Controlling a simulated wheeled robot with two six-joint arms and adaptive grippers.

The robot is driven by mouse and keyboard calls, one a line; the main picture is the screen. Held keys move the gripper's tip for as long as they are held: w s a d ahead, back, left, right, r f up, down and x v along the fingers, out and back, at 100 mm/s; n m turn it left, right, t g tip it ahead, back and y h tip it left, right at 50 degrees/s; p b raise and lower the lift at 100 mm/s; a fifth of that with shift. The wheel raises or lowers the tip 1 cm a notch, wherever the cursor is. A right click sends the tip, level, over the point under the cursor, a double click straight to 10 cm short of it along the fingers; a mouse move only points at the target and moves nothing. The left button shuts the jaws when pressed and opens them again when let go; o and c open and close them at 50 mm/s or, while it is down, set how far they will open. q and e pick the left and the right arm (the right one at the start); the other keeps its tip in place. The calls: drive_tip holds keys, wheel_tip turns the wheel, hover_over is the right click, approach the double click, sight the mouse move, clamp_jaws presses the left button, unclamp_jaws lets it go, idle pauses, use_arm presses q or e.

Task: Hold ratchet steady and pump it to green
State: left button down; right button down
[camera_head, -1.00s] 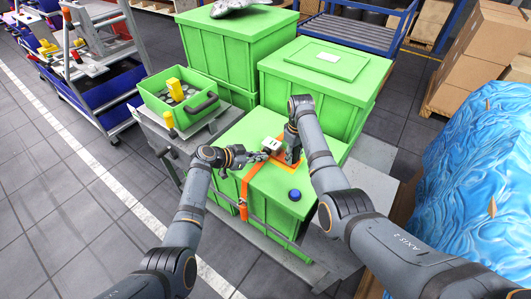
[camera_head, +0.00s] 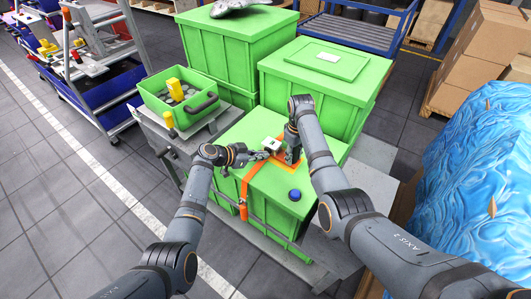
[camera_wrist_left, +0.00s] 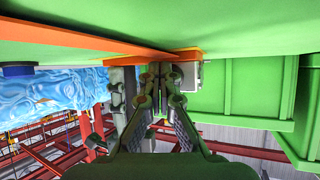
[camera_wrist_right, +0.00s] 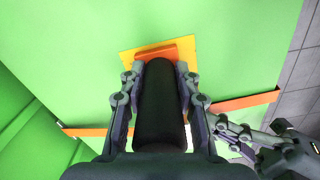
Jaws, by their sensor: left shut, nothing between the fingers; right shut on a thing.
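The ratchet stands on the lid of a strapped green crate (camera_head: 262,200), on a yellow-orange plate (camera_wrist_right: 130,57). An orange strap (camera_head: 246,188) crosses the lid and hangs down the front. My right gripper (camera_wrist_right: 158,85) is shut on the ratchet's black handle (camera_wrist_right: 158,115), which fills the space between its fingers. My left gripper (camera_head: 262,156) is shut and empty, low over the lid beside the ratchet and strap. Its fingers (camera_wrist_left: 160,75) point at the strap and a small white-grey block (camera_wrist_left: 188,74). Contact there is unclear. My right arm partly hides the ratchet.
A blue round cap (camera_head: 295,194) sits on the lid. Taller green crates (camera_head: 325,85) stand behind. An open green bin (camera_head: 150,98) with yellow items is at back left. A blue-wrapped load (camera_head: 475,170) stands right. The floor at left is clear.

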sight(244, 180)
use_arm(q)
drive_tip(key=shift+s+a, duration=0.75)
drive_tip(key=shift+s, duration=0.1)
drive_tip(key=shift+s+a, duration=1.6)
drive_tip(key=shift+s, duration=0.3)
idle(0.7)
drive_tip(key=shift+s+a, duration=1.05)
drive_tip(key=shift+s, duration=0.15)
drive_tip(key=shift+s+a, duration=0.25)
drive_tip(key=shift+s, duration=0.05)
drive_tip(key=shift+w+d, duration=0.1)
drive_tip(key=shift+w+d, duration=1.45)
drive_tip(key=shift+w, duration=0.25)
drive_tip(key=shift+w+d, duration=1.4)
drive_tip(key=shift+w, duration=0.25)
